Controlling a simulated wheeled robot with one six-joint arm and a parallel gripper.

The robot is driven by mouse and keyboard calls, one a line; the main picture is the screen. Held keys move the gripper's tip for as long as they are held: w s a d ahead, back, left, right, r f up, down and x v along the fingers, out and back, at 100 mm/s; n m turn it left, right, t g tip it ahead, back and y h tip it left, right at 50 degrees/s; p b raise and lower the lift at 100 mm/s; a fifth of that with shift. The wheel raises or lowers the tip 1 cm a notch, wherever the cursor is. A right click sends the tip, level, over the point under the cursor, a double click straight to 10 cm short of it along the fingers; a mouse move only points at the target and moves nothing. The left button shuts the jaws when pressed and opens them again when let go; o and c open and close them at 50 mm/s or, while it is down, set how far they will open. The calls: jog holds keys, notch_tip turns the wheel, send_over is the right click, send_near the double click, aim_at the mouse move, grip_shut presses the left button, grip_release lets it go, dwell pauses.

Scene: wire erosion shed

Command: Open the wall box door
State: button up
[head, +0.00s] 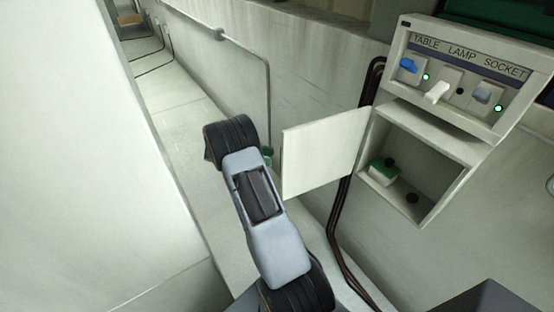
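The wall box (447,205) is on the wall at the right, below a switch panel. Its pale, flat door (325,152) stands wide open, swung out to the left of the opening. Inside the box are a green-and-white block (383,173) with a dark knob and another small dark knob (412,198). My grey and black arm reaches up the middle of the view, left of the door. I cannot make out my gripper's fingers. In the picture, the arm's visible end lies left of the door, and I cannot tell whether anything touches the door.
The switch panel (455,121) is labelled TABLE, LAMP, SOCKET and has blue, white and grey switches and green lights. Dark cables (342,225) run down the wall behind the door. A pipe (268,95) runs along the wall. A large white surface (70,150) fills the left.

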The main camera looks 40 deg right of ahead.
jog(key=shift+p+v, duration=0.4)
jog(key=shift+v, duration=0.65)
jog(key=shift+s+d, duration=0.1)
